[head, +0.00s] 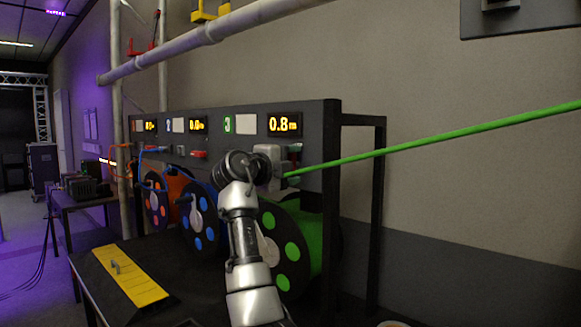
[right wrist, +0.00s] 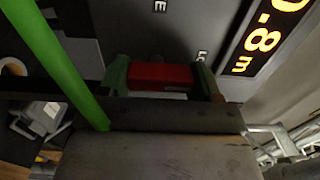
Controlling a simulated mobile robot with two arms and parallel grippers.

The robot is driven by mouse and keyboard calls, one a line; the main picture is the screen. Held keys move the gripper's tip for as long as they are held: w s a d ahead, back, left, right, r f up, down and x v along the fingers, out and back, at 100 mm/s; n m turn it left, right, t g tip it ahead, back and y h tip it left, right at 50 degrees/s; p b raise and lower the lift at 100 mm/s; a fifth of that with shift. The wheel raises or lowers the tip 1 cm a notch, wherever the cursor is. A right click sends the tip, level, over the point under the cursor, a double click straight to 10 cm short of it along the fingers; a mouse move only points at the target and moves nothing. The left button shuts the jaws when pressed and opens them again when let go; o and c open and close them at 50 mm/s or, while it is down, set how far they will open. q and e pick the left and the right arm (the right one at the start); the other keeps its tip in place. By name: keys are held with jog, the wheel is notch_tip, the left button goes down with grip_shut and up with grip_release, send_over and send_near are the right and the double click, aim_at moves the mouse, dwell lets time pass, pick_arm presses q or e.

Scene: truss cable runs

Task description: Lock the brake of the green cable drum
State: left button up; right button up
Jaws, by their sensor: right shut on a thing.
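The green cable drum (head: 292,255) stands third in the row, partly behind my right arm. My right gripper (head: 293,154) is at the panel above it. In the right wrist view my right gripper (right wrist: 162,80) has its two fingers on either side of a red brake handle (right wrist: 160,76) and is shut on it. A partly hidden label beside the handle starts with "Lo". The green cable (head: 430,143) runs taut from near the gripper to the upper right; it also crosses the left of the right wrist view (right wrist: 57,65). My left gripper is not in view.
The black panel's number 3 display (head: 283,124) reads 0.8m. Blue (head: 200,218) and orange (head: 157,200) drums stand to the left. A yellow plate (head: 130,277) lies on the black table in front. A pipe (head: 210,33) runs along the wall above.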

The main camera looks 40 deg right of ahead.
jog(key=shift+f, duration=0.1)
jog(key=o, duration=0.9)
jog(key=a, duration=0.3)
jog(key=a+b, duration=0.1)
jog(key=a, duration=0.3)
jog(key=s+a, duration=0.1)
jog(key=a, duration=0.3)
jog(key=shift+b, duration=0.4)
jog(key=shift+d, duration=0.1)
